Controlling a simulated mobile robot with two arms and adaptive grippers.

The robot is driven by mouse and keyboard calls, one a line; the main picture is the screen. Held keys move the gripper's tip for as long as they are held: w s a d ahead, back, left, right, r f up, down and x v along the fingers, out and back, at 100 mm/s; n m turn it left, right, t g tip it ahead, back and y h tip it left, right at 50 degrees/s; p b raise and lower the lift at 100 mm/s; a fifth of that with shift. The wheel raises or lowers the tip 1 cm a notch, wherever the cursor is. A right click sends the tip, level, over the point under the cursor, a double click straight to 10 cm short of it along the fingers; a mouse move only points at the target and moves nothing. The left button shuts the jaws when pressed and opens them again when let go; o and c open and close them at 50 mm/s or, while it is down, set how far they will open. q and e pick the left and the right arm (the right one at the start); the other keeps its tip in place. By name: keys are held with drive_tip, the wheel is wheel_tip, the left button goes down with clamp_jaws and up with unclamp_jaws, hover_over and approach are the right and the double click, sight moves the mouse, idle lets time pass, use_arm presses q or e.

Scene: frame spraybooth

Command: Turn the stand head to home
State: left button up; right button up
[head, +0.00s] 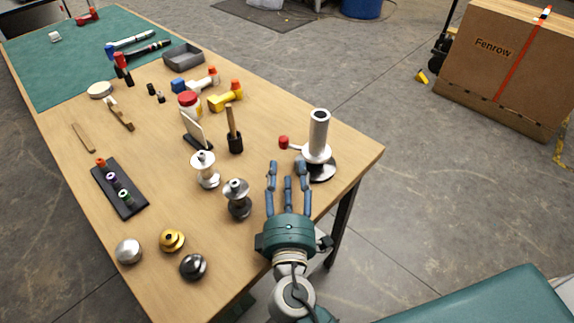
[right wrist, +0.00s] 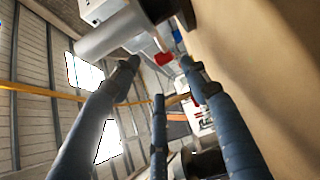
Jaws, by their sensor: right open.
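The stand (head: 319,133) is near the right edge of the table, with an upright silver cylinder on a silver head above a dark round base. A red knob (head: 284,142) sticks out from its head to the left. My right gripper (head: 288,170) is open and empty just in front of the stand, fingers pointing toward it. In the right wrist view the silver cylinder (right wrist: 107,34) and red knob (right wrist: 164,59) show beyond the spread fingers (right wrist: 158,72). I see no contact. My left gripper is not in view.
Two flanged metal pieces (head: 206,170) stand left of my right gripper, with round knobs (head: 193,266) nearer the front. The table's right edge is close to the stand.

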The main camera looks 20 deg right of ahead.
drive_tip(key=shift+c, duration=0.3)
drive_tip(key=shift+s, duration=0.1)
drive_tip(key=c, duration=0.4)
drive_tip(key=shift+s+a+r+n+y+p, duration=0.1)
drive_tip(key=shift+s+a+n+y+p, duration=0.05)
drive_tip(key=shift+s+n+y+p, duration=0.15)
drive_tip(key=c, duration=0.4)
drive_tip(key=s+n+y+p, duration=0.1)
drive_tip(key=s+a+n+y, duration=0.1)
drive_tip(key=s+y, duration=0.1)
drive_tip(key=s+n+y+p, duration=0.1)
drive_tip(key=s+y, duration=0.1)
drive_tip(key=shift+s+a+t+p, duration=0.25)
drive_tip(key=shift+a+t+p, duration=0.05)
drive_tip(key=shift+a, duration=0.05)
clamp_jaws()
drive_tip(key=w+p, duration=0.1)
drive_tip(key=w, duration=0.2)
drive_tip(key=w+p, duration=0.2)
drive_tip(key=w, duration=0.1)
drive_tip(key=w+a+p, duration=0.1)
drive_tip(key=w, duration=0.3)
drive_tip(key=shift+w+r, duration=0.1)
drive_tip(key=shift+r, duration=0.05)
drive_tip(key=shift+w+d+p, duration=0.65)
drive_tip(key=shift+w+d, duration=0.2)
drive_tip(key=shift+w, duration=0.05)
drive_tip(key=shift+w+d+f, duration=0.25)
drive_tip(key=shift+w+d, duration=0.15)
drive_tip(key=shift+d, duration=0.05)
